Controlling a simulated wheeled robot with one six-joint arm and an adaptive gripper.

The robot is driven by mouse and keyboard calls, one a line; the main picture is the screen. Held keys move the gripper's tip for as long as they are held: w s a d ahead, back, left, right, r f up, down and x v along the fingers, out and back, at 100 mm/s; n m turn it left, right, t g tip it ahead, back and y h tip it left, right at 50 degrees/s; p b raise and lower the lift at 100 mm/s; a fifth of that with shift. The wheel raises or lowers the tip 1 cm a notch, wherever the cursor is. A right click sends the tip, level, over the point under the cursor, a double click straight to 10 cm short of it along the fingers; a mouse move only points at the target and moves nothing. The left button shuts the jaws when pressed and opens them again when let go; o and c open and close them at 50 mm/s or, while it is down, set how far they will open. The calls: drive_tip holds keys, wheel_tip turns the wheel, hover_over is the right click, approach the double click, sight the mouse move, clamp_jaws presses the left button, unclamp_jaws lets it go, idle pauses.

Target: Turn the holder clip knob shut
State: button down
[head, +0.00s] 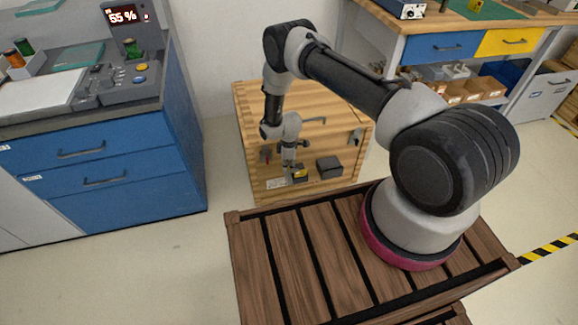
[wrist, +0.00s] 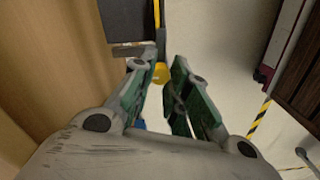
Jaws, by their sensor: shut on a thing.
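My gripper (head: 289,168) is low at the front of the wooden cart box (head: 262,105). In the wrist view my gripper (wrist: 160,72) has its fingers close together around a small yellow knob (wrist: 160,77), which I take to be the holder clip knob. A dark block (wrist: 126,20) with a yellow strip stands just beyond the fingertips. In the head view a yellow part (head: 300,174) shows beside the fingertips. The knob's turn angle is too small to tell.
A dark grey box (head: 329,167) sits on the cart's front, right of my gripper. A small dark latch (head: 355,138) is further right. A blue drawer cabinet (head: 100,165) stands at left, with clear floor between it and the cart.

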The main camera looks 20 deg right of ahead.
drive_tip(key=shift+w, duration=0.1)
drive_tip(key=c, duration=1.3)
unclamp_jaws()
drive_tip(key=shift+c, duration=0.2)
drive_tip(key=shift+r, duration=0.1)
wheel_tip(320, 180, up, 12)
